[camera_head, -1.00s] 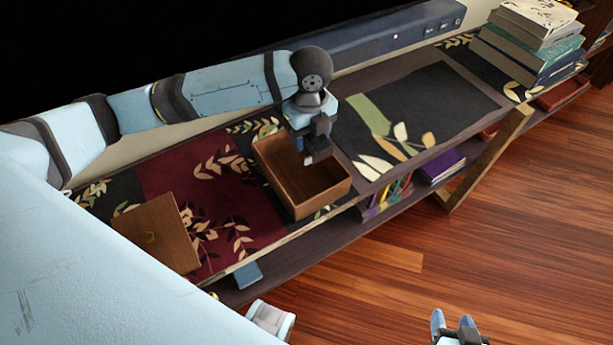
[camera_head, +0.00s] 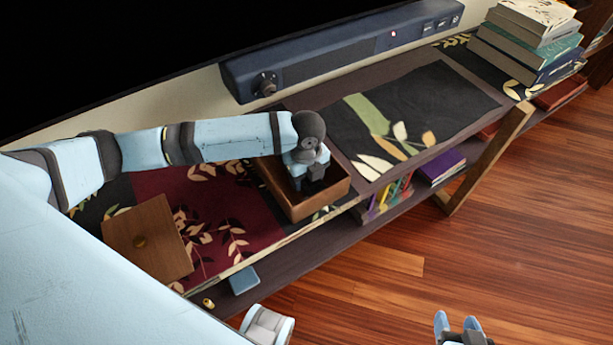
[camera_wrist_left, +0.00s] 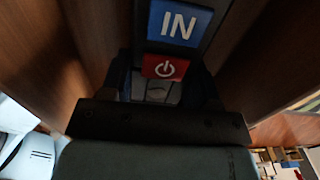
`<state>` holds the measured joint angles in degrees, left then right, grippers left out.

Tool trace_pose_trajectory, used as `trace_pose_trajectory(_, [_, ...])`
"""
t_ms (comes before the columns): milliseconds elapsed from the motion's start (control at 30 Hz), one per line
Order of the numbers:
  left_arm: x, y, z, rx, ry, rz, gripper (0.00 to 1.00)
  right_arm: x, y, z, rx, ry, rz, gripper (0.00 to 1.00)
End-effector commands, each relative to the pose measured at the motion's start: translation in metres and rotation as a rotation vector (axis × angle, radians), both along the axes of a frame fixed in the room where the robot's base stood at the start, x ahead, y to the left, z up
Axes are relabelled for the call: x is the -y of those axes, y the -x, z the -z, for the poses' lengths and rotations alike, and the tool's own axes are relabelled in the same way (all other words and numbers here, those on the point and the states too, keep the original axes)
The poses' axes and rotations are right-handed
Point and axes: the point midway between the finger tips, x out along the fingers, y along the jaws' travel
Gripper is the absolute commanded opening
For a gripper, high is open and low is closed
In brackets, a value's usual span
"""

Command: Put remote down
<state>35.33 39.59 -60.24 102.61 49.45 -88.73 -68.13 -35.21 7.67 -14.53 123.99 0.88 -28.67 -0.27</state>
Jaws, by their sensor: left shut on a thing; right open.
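The remote (camera_wrist_left: 178,30) shows close up in the left wrist view, dark with a blue "IN" button and a red power button. My left gripper (camera_wrist_left: 165,95) is shut on it. In the head view my left gripper (camera_head: 313,186) reaches down into an open wooden box (camera_head: 322,209) on the shelf top. The remote is hidden there by the gripper and arm. Wooden walls stand on both sides in the wrist view. I cannot tell whether the remote touches the box floor. My right gripper (camera_head: 458,325) is open and empty above the floor.
A wooden lid (camera_head: 150,238) with a knob lies left of the box. A dark blue soundbar (camera_head: 340,55) runs along the back. Stacked books (camera_head: 525,45) stand at the far right. The dark patterned mat (camera_head: 410,110) right of the box is clear.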

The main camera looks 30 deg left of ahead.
Motion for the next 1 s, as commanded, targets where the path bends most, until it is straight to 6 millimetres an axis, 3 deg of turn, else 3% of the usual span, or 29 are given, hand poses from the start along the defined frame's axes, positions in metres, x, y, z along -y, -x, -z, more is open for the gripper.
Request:
trace_pose_trajectory(267, [0.000, 0.000, 0.001, 0.001, 0.001, 0.000, 0.28, 0.000, 0.001, 0.000, -0.004, 0.002, -0.001, 0.53])
trace_pose_trajectory(300, [0.000, 0.000, 0.001, 0.001, 0.001, 0.000, 0.62, 0.000, 0.001, 0.001, -0.004, 0.003, -0.001, 0.53])
trace_pose_trajectory(400, [0.000, 0.000, 0.001, 0.001, 0.001, 0.000, 0.81, 0.000, 0.001, 0.002, -0.005, 0.003, -0.001, 0.53])
trace_pose_trajectory(733, [0.000, -0.001, -0.003, 0.002, 0.001, 0.000, 0.81, 0.000, 0.001, 0.004, -0.006, 0.004, -0.001, 0.53])
trace_pose_trajectory(1000, [0.000, -0.001, -0.054, 0.004, 0.001, 0.002, 0.81, 0.001, 0.002, -0.004, -0.014, 0.013, -0.001, 0.53])
